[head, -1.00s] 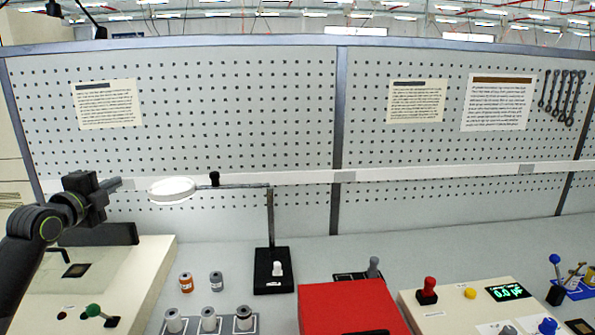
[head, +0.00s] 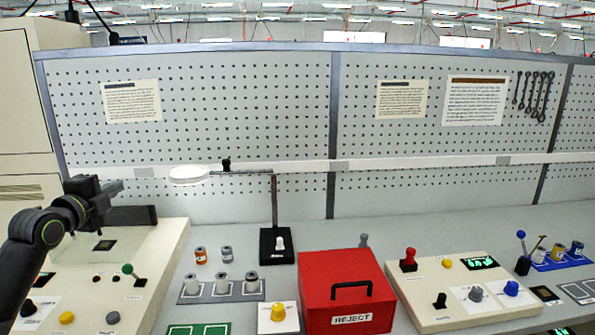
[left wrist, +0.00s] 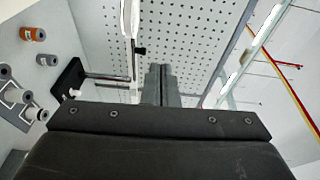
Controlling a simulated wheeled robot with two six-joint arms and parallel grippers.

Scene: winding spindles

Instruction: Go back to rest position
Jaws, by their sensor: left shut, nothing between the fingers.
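My left gripper (head: 112,187) is at the left of the head view, raised above the cream machine panel, pointing right towards the pegboard. Its fingers are closed together and empty; they also show in the left wrist view (left wrist: 161,84). It touches nothing. Copper and grey spools (head: 201,255) stand on the bench to its right, apart from it. My right gripper is not in view.
A red REJECT box (head: 340,285) stands mid-bench. A magnifier lamp (head: 188,174) reaches out just right of my left gripper, on a black base (head: 277,255). A cream control panel (head: 440,290) is at right. The pegboard (head: 240,120) closes the back.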

